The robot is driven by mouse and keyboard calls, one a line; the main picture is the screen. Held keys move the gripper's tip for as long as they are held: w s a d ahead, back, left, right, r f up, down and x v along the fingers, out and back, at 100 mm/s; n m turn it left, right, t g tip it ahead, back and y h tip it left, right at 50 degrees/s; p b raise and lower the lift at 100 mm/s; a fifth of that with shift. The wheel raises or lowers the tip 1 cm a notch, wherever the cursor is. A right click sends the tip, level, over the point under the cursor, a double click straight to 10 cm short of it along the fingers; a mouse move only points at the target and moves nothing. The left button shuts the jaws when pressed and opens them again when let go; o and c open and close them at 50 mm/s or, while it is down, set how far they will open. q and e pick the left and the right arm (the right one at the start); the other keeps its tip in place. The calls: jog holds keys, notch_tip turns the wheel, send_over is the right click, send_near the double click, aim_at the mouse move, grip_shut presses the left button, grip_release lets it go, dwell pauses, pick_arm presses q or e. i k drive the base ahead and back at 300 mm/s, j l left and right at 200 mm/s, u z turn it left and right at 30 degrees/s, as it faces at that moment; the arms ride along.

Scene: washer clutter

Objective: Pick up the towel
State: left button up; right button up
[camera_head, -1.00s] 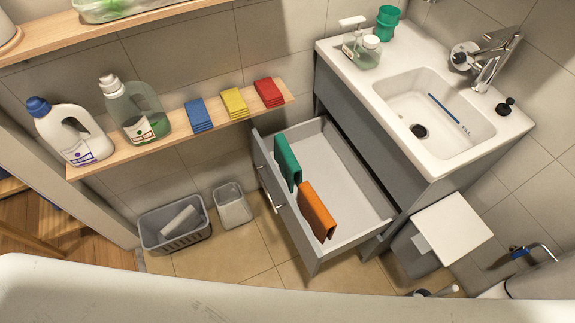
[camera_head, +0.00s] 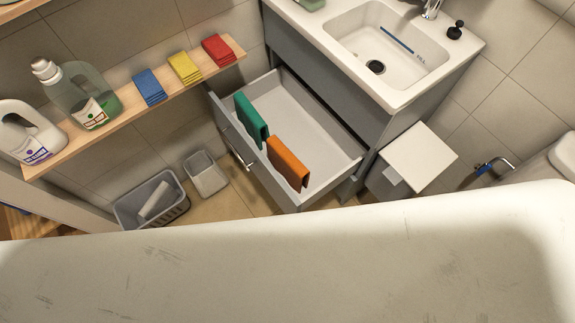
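A green towel (camera_head: 251,119) and an orange towel (camera_head: 287,162) hang over the front edge of an open drawer (camera_head: 310,125) under the sink. Folded blue (camera_head: 149,86), yellow (camera_head: 185,68) and red (camera_head: 218,49) cloths lie in a row on a wooden shelf on the wall. A light rolled cloth-like item (camera_head: 154,200) lies in a grey basket on the floor; I cannot tell exactly what it is. Neither of my grippers shows in the view.
A white tub-like surface (camera_head: 300,260) fills the foreground. The wooden shelf (camera_head: 125,117) also holds detergent bottles (camera_head: 80,95). A small bin (camera_head: 205,173) and the basket (camera_head: 122,212) stand on the floor. A white-lidded bin (camera_head: 418,157) stands right of the drawer, below the sink (camera_head: 385,45).

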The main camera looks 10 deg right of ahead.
aim_at(256, 127)
jog(key=z, duration=1.8)
jog(key=u, duration=1.95)
jog(key=j+u, duration=0.2)
jog(key=j, duration=0.55)
jog(key=k, duration=0.05)
